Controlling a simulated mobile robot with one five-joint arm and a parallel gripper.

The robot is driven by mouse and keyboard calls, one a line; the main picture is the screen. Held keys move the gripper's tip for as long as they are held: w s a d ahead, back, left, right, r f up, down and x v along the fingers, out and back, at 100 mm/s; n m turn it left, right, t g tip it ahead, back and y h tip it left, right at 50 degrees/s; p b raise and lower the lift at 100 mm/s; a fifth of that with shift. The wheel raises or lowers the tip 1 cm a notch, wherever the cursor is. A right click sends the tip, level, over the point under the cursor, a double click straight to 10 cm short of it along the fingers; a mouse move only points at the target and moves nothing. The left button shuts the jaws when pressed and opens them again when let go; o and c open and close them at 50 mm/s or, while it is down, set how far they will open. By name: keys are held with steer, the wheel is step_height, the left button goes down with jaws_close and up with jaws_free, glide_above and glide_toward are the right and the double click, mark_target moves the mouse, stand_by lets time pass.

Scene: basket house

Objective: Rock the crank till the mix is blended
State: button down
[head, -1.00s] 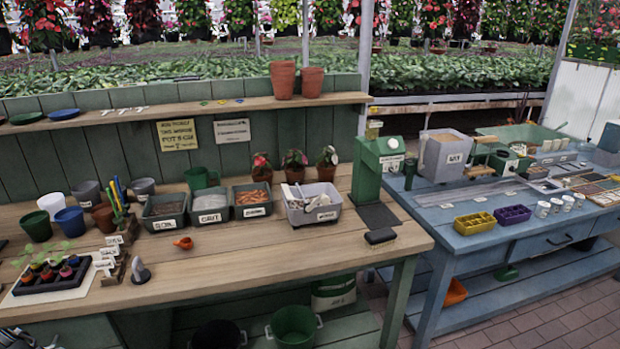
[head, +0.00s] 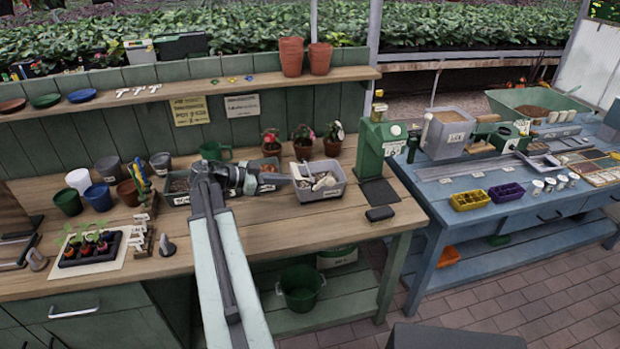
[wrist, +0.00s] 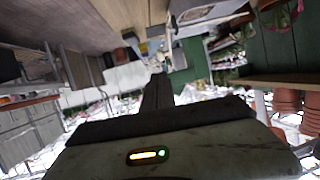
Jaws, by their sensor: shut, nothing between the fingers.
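A grey box (head: 447,133) with a label stands on the blue bench at the right. A wooden-handled part (head: 484,146), possibly its crank, sticks out on its right side; its exact form is too small to tell. My gripper (head: 287,180) is shut and empty over the wooden bench, pointing right, close to the grey tub (head: 322,190) of tools. It is well left of the box and apart from it. In the wrist view my gripper's dark fingers (wrist: 157,88) point away, with nothing seen between them.
A green upright dispenser (head: 379,140) stands between my gripper and the box. A dark brush (head: 379,214) lies near the wooden bench's front edge. Yellow (head: 470,200) and purple (head: 508,193) trays sit before the box. Paved floor (head: 520,285) is clear at the right.

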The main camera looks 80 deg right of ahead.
steer(key=b, duration=0.4)
glide_toward(327, 182)
steer(key=x, duration=0.5)
steer(key=shift+s+d+f, duration=0.1)
steer(key=shift+s+f, duration=0.05)
steer(key=shift+f, duration=0.05)
steer(key=shift+s+d+f+b, duration=0.1)
steer(key=shift+s+d+b, duration=0.2)
steer(key=shift+s, duration=0.2)
